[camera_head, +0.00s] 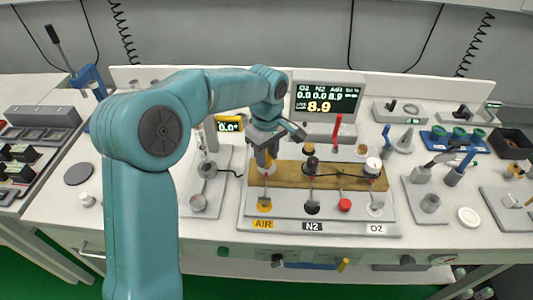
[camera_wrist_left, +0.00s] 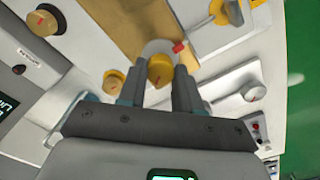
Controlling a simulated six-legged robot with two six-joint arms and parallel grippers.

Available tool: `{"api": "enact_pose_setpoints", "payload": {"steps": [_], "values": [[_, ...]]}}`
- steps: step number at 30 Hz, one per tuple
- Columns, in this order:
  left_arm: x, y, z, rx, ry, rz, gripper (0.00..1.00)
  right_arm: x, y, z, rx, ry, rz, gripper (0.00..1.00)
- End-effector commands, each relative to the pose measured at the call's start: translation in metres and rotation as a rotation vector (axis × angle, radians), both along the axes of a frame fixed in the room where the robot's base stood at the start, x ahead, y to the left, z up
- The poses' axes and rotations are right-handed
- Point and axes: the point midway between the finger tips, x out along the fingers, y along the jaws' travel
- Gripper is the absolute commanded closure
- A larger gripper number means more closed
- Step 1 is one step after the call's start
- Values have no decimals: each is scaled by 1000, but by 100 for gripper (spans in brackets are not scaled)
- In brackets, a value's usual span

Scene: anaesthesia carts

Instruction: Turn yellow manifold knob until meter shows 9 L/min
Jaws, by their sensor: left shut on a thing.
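The yellow manifold knob (camera_wrist_left: 160,71) sits between the two fingers of my left gripper (camera_wrist_left: 160,86), which is shut on it. A red mark shows just beyond the knob in the wrist view. In the head view my left gripper (camera_head: 265,163) reaches down over the AIR end of the wooden manifold board (camera_head: 336,180) and mostly hides the knob. The meter (camera_head: 327,98) stands behind the board; its large number reads 8.9, with 8.9 under AIR and 0.0 under O2 and N2. My right gripper is not in view.
A small yellow display (camera_head: 229,124) reads 0.0 left of the gripper. The AIR label (camera_head: 263,224) is at the front. A blue tray (camera_head: 455,139) lies at right.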

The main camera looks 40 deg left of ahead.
Motion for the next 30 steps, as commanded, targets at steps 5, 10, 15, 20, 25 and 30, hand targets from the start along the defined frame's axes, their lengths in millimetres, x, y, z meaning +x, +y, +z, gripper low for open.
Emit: {"api": "enact_pose_setpoints", "payload": {"steps": [5,10,15,20,25,30], "values": [[-3,-3,-5,-6,17,27,97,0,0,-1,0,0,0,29],[-3,-3,-5,-8,16,34,97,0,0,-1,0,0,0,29],[-3,-4,-5,-8,16,34,97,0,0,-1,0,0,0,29],[-3,-3,-4,-7,15,33,47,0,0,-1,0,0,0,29],[-1,-2,-3,-4,8,34,41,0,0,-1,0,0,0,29],[-1,-1,0,-3,5,35,41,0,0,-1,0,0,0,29]]}}
